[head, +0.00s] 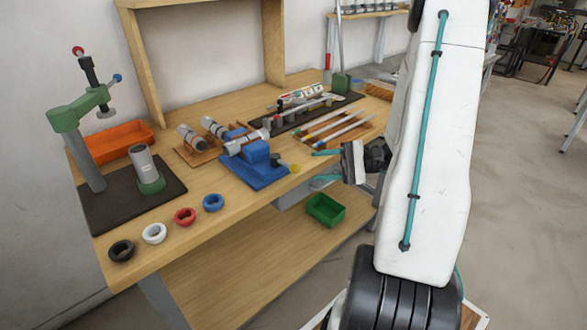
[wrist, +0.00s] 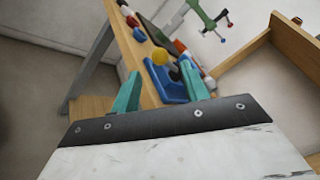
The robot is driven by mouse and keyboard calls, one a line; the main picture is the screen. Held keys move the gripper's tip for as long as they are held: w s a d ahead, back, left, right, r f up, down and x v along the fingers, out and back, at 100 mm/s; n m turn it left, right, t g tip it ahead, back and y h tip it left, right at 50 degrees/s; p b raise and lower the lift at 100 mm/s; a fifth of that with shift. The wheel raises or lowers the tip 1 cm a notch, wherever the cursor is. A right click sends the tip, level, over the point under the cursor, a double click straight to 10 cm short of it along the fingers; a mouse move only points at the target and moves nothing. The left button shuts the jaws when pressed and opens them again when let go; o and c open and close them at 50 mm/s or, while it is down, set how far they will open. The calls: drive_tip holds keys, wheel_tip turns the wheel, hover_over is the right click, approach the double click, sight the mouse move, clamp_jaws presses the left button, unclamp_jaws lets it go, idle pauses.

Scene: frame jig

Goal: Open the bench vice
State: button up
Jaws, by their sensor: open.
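The blue bench vice (head: 256,162) is on the front part of the wooden bench, with a grey cylinder (head: 246,142) lying across its top. Whether its jaws grip the cylinder I cannot tell. A yellow knob (head: 294,168) is at its right end. My gripper (head: 326,166) is open and empty to the right of the knob, apart from it, at the bench's front edge. In the wrist view the yellow knob (wrist: 159,57) and blue vice (wrist: 172,91) show beyond and between the teal fingers of my gripper (wrist: 158,82).
Several rings, including a blue one (head: 213,203), lie along the front edge at left. A green press (head: 82,110) and orange tray (head: 117,140) are behind them. Wooden racks with cylinders (head: 192,137) and rods (head: 335,127) flank the vice. A green bin (head: 325,210) sits on the lower shelf.

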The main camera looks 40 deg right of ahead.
sight(294, 166)
drive_tip(key=x, duration=0.7)
drive_tip(key=shift+w+a+f, duration=0.1)
drive_tip(key=shift+w+a, duration=0.1)
drive_tip(key=shift+w, duration=0.05)
drive_tip(key=shift+c, duration=0.4)
clamp_jaws()
